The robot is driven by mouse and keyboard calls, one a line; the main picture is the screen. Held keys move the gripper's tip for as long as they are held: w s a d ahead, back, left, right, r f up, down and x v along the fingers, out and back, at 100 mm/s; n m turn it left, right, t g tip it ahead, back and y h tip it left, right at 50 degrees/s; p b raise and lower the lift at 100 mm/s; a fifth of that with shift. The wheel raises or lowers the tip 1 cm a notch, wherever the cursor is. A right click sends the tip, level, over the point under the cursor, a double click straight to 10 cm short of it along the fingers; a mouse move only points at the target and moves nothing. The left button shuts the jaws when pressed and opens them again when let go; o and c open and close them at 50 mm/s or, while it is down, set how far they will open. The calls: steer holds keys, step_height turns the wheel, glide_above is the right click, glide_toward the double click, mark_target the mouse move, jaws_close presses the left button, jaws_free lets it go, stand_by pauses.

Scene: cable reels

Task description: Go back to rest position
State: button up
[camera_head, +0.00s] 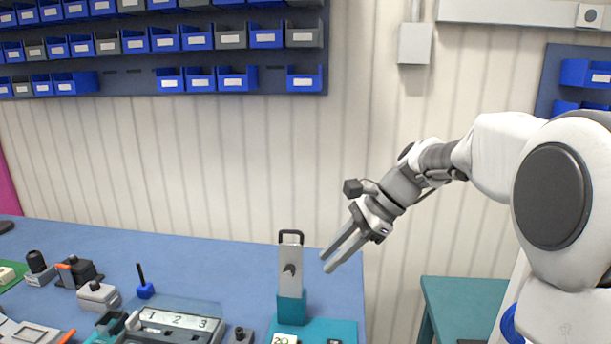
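My gripper (327,264) is raised in the air at the right of centre, pointing down and to the left. Its two grey fingers lie side by side with a narrow gap between them and nothing held. In the picture the fingertips are just right of a tall white plate with a dark handle (291,258), which stands upright in a teal block (291,307). The fingers are apart from it. My white arm reaches in from the right edge.
The blue workbench (200,262) carries a tray marked 1, 2, 3 (175,321), a blue holder with a dark pin (145,289) and several small devices at the left. A teal table (470,292) stands at the lower right. Blue bins (197,38) hang on the wall.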

steer(key=s+d+n+t+h, duration=0.2)
steer(key=s+n, duration=0.5)
steer(key=s, duration=0.4)
steer(key=s+d+f+n+t+h, duration=0.1)
steer(key=s+d+n+t+h, duration=0.2)
steer(key=s, duration=0.9)
steer(key=shift+s+d+n+h, duration=0.15)
steer(key=shift+d+n+h, duration=1.05)
steer(key=shift+d+n, duration=0.9)
steer(key=shift+a, duration=0.2)
